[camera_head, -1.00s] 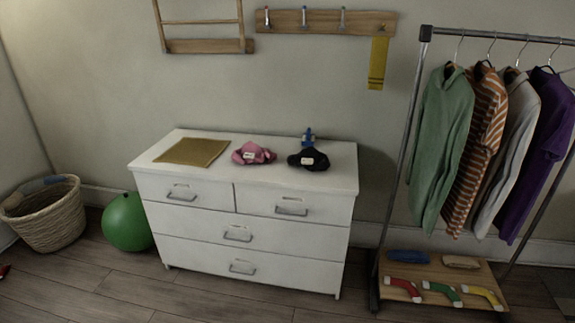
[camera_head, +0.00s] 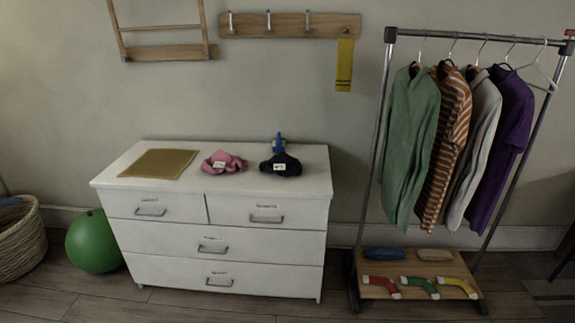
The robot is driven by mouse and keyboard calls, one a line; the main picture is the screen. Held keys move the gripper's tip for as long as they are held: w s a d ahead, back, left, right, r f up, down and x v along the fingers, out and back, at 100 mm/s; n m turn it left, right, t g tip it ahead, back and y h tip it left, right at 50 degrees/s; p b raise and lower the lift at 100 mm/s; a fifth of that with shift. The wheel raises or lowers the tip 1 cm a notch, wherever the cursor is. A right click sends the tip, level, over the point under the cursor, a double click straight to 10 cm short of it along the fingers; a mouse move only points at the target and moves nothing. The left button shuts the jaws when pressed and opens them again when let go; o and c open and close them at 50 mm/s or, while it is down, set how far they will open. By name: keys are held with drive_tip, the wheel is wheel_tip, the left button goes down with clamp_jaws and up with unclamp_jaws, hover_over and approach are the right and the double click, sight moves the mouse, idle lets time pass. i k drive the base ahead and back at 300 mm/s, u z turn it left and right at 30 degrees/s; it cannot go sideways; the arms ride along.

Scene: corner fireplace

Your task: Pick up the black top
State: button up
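A black crumpled garment (camera_head: 281,165) with a small white label lies on top of the white dresser (camera_head: 309,188), right of its middle. It looks like the black top. A pink crumpled garment (camera_head: 224,162), also with a white label, lies to its left, apart from it. A small blue object (camera_head: 279,143) stands just behind the black garment. My gripper is not in view.
A mustard cloth (camera_head: 159,164) lies flat on the dresser's left. A clothes rack (camera_head: 376,150) with several hanging garments stands to the right, with socks on its wooden base. A green ball (camera_head: 92,241) and wicker basket (camera_head: 20,240) stand left. A hook rail (camera_head: 290,25) hangs above.

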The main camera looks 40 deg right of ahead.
sight(284, 165)
drive_tip(key=z, duration=0.2)
drive_tip(key=i, duration=0.9)
drive_tip(key=u, duration=0.3)
